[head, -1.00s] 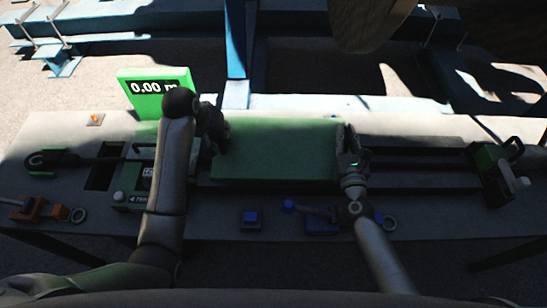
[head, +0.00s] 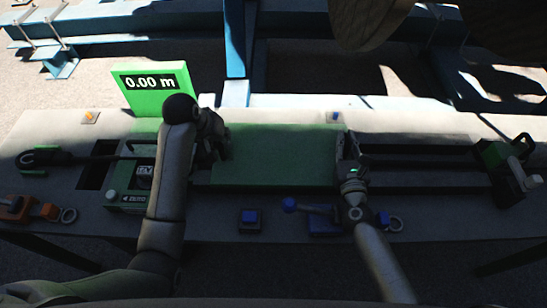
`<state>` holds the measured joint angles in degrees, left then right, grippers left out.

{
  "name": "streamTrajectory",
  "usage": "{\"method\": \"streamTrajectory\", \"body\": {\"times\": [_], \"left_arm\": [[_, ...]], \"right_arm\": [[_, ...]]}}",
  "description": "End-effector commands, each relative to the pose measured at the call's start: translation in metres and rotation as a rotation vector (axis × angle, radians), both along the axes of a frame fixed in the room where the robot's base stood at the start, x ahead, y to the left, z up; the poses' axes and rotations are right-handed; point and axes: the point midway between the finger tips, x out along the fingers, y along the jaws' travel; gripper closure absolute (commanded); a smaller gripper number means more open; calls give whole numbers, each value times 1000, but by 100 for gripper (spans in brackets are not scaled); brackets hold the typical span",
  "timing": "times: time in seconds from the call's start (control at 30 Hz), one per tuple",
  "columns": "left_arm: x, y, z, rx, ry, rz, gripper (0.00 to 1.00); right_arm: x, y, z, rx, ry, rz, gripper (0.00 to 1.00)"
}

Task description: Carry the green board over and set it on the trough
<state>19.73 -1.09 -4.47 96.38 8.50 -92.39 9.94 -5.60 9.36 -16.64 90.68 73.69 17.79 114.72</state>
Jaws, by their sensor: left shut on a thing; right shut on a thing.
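The green board (head: 275,157) is a flat dark green panel over the middle of the bench. My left gripper (head: 217,140) is shut on its left edge, and my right gripper (head: 345,150) is shut on its right edge. The trough (head: 425,170) is a long dark channel with rails, running to the right from behind the board. The board covers the trough's middle part. I cannot tell whether the board touches the trough or is held just above it.
A green counter box (head: 130,188) sits left, a green clamp (head: 507,165) right. Blue tools (head: 322,218) and orange tools (head: 28,208) lie along the front. A wooden reel (head: 368,22) hangs into view at the top.

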Motion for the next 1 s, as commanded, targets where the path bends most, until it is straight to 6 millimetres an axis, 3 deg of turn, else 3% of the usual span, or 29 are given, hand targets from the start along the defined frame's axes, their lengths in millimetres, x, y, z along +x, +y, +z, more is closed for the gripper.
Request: {"method": "streamTrajectory", "body": {"times": [0.03,0.17,0.57,0.73,1.0], "left_arm": [[0,-6,1,-12,-3,-10,80],[0,-5,1,-10,-2,-8,63],[-1,-1,5,-4,-3,-2,62],[-10,4,28,-4,-6,-3,62],[-32,14,80,-4,-7,-4,62]], "right_arm": [[-1,6,-2,3,5,12,83],[-1,5,-1,2,4,10,66],[0,1,0,1,1,3,65],[0,1,0,0,0,2,65],[0,0,0,0,0,1,65]]}}
